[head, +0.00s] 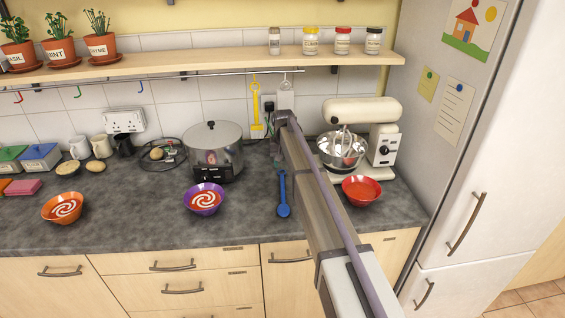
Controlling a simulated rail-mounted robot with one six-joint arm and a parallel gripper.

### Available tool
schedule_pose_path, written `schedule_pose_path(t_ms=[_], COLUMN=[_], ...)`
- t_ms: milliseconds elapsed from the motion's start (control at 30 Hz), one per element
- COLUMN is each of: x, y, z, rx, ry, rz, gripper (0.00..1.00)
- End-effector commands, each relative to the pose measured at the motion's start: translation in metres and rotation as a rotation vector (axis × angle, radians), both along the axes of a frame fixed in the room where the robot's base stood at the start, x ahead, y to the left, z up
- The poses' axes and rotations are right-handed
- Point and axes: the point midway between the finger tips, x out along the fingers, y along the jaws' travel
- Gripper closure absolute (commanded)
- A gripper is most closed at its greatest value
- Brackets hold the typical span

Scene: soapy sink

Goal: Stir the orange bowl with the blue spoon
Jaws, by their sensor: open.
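The orange bowl (63,208) stands at the far left of the counter, with red contents and a white swirl on top. The blue spoon (283,198) lies on the counter right of the middle, its wide end toward the front edge. My arm reaches in from the bottom right, and its far end is over the back of the counter. My gripper (277,160) shows only in small part beside the arm, near the handle end of the spoon. It is open and holds nothing that I can see. Its height above the spoon is unclear.
A purple bowl (205,198) with a similar swirl stands between the orange bowl and the spoon. Behind it is a large metal pot (214,142). A red bowl (361,190) and a stand mixer (362,113) are right of my arm. The counter's middle front is clear.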

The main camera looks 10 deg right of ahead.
Motion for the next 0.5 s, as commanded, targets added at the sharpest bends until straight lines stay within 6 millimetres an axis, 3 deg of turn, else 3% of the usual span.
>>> schedule_pose_path(t_ms=[33, 67, 233, 300, 367, 467, 500], x=[0.0, 0.0, -0.001, -0.014, -0.048, -0.147, -0.194], y=[0.0, 0.0, 0.0, 0.0, 0.0, 0.0, 0.0], z=[0.021, 0.024, 0.026, 0.025, 0.024, 0.024, 0.024], rx=[0.0, 0.0, 0.0, 0.0, 0.0, 0.0, -0.001], ry=[0.0, 0.0, 0.0, 0.0, 0.0, 0.001, 0.001], rz=[0.0, 0.0, 0.0, 0.003, 0.012, 0.042, 0.057], gripper=[0.56, 0.56, 0.56, 0.56, 0.56, 0.56, 0.56])
